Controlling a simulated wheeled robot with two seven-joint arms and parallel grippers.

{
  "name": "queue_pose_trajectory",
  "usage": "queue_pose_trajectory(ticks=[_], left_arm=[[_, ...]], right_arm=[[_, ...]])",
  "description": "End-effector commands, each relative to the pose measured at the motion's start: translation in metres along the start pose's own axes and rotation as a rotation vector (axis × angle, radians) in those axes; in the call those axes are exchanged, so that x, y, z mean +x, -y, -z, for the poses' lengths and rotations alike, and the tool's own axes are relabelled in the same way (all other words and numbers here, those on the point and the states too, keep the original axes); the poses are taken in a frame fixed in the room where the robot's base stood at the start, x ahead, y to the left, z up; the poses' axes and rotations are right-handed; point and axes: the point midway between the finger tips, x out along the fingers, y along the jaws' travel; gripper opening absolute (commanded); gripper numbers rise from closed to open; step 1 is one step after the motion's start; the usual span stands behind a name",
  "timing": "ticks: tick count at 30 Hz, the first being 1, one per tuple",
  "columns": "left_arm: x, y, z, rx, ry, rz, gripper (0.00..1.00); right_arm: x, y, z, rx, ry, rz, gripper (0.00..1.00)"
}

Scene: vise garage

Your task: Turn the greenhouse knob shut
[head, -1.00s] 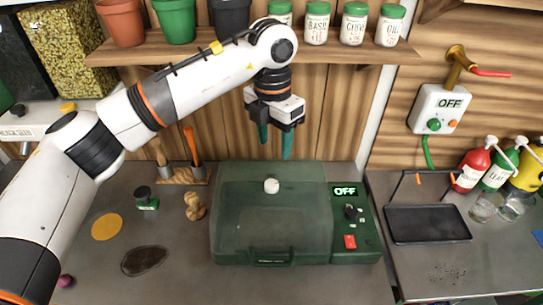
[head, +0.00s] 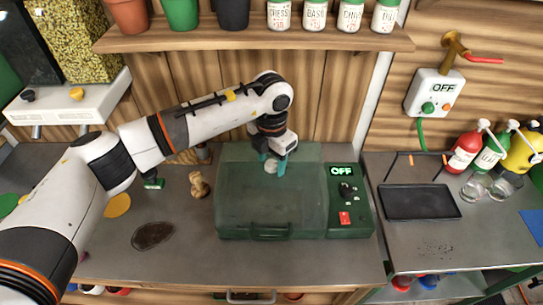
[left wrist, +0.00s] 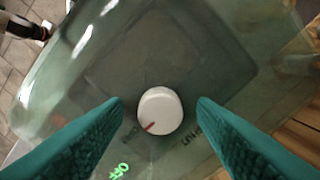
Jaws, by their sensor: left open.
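The greenhouse (head: 270,205) is a green box with a clear lid on the bench, and its lid looks closed. A white round knob (head: 270,167) sits on the lid's top; it also shows in the left wrist view (left wrist: 160,108). Its red mark points to the lower left, toward a small label that is hard to read. The label at its lower right looks like an upside-down "SHUT". My left gripper (head: 273,168) is open above the lid, its teal fingers on either side of the knob with gaps. My right gripper is not in view.
A control panel (head: 349,205) beside the lid has a lit OFF display, a black dial and a red switch. A wooden figure (head: 198,184) stands left of the greenhouse. A shelf (head: 250,38) with pots and jars hangs above. A black tray (head: 418,202) lies at right.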

Motion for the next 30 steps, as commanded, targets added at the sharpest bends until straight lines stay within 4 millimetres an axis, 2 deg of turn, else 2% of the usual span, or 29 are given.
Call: queue_pose_trajectory(ticks=[5, 14, 23, 30], left_arm=[[0.000, 0.000, 0.000, 0.000, 0.000, 0.000, 0.52], [0.000, 0.000, 0.000, 0.000, -0.001, 0.000, 0.07], [0.001, 0.000, 0.001, -0.038, -0.002, 0.000, 0.07], [0.003, 0.000, 0.001, -0.176, -0.003, 0.001, 0.07]], right_arm=[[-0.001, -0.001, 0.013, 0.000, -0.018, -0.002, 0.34], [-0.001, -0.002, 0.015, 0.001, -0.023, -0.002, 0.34], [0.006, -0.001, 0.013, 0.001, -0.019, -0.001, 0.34], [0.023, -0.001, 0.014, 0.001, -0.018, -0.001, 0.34]])
